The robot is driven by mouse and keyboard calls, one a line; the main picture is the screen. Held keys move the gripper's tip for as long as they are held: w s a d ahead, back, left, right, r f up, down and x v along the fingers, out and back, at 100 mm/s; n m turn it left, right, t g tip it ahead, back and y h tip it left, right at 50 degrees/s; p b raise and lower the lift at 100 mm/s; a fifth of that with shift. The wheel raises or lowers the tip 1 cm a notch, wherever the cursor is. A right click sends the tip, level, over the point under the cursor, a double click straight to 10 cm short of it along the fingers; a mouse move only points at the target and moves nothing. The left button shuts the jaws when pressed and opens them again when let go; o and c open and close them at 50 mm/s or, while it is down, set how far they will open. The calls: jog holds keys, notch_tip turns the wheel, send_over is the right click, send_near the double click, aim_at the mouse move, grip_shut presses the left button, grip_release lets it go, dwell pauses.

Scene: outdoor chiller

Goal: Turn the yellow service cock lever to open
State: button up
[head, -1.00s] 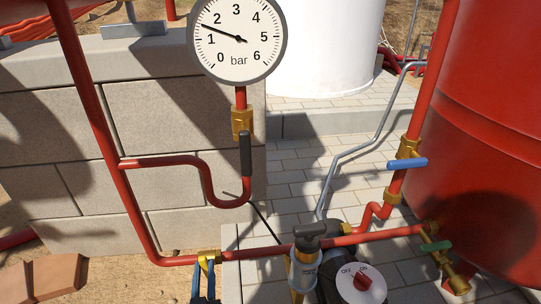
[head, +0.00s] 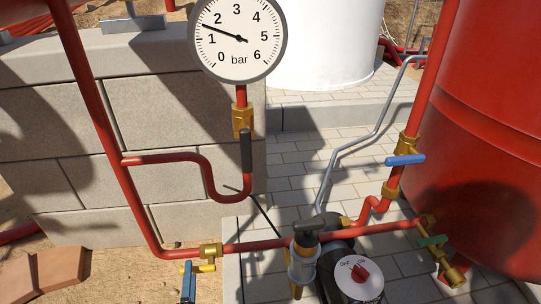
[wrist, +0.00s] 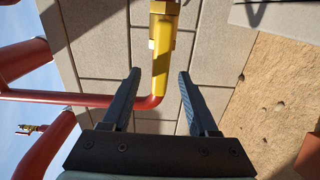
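The yellow lever (head: 206,268) is at the brass valve (head: 211,250) on the low red pipe, at the lower left of the head view. In the wrist view the yellow lever (wrist: 163,65) runs down from the brass fitting (wrist: 165,7), with its free end in the gap between my fingers. My gripper (wrist: 159,73) is open, one dark finger on each side of the lever with a visible gap. I cannot tell how deep the lever sits between them. In the head view the blue gripper (head: 187,268) is at the lever's left end, mostly cut off by the bottom edge.
A pressure gauge (head: 238,38) reads a little under 1.5 bar; a dark handle (head: 246,150) hangs below it. A pump with a red knob (head: 360,274) stands right of the valve. Blue (head: 405,160) and green (head: 433,240) levers are by the red tank (head: 490,150). A block wall (head: 165,120) stands behind.

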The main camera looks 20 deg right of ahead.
jog(key=o, duration=0.5)
jog(key=shift+s, duration=0.1)
jog(key=shift+s+a+p, duration=0.2)
jog(key=shift+s+p, duration=0.5)
jog(key=shift+s, duration=0.4)
jog(key=shift+s+a+p, duration=0.25)
jog(key=shift+s+p, duration=0.45)
jog(key=shift+s, duration=0.45)
jog(key=shift+s+a+p, duration=0.2)
jog(key=shift+s+p, duration=0.5)
jog(key=shift+s, duration=0.4)
